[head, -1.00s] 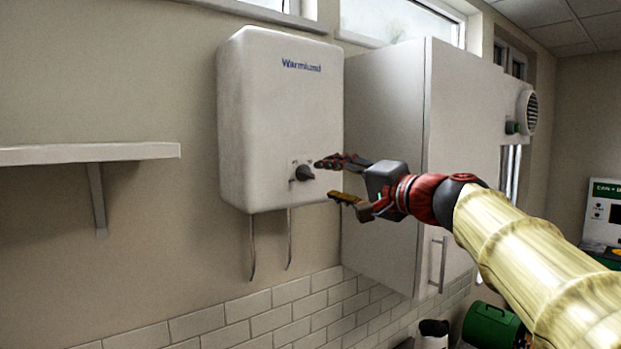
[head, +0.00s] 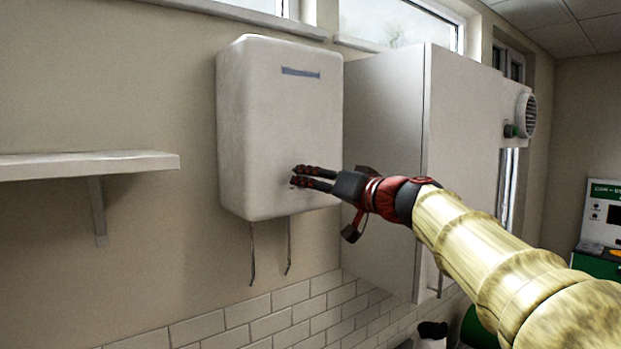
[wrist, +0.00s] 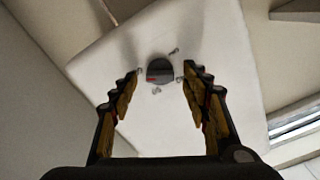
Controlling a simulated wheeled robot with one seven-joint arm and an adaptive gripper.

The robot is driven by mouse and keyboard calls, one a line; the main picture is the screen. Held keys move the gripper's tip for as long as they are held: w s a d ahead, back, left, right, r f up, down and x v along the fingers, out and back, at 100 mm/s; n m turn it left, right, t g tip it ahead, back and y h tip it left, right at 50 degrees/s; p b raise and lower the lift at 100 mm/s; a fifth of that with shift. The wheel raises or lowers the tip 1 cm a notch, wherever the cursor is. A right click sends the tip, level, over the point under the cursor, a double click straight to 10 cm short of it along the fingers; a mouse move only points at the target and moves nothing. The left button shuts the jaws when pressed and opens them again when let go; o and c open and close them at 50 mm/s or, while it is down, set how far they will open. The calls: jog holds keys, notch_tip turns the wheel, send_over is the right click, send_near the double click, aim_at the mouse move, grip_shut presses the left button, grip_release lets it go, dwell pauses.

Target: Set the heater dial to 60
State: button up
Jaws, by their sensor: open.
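The white wall heater (head: 270,120) hangs on the wall in the head view, with a blurred blue label near its top. Its dark round dial (wrist: 160,72) shows in the wrist view with a red mark at its left side and small marks around it, too small to read. My gripper (head: 294,177) is open in front of the lower part of the heater and hides the dial in the head view. In the wrist view my gripper's fingers (wrist: 160,85) are spread to the left and right of the dial, with nothing between them but the heater front behind.
A white cabinet (head: 385,150) stands just right of the heater, beside my arm. A white shelf (head: 90,165) is on the wall to the left. Two thin pipes (head: 288,245) hang below the heater. The wall between shelf and heater is free.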

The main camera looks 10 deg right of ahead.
jog(key=shift+w+a, duration=0.25)
jog(key=shift+w, duration=0.35)
jog(key=c, duration=0.3)
jog(key=c, duration=0.8)
jog(key=shift+c, duration=0.2)
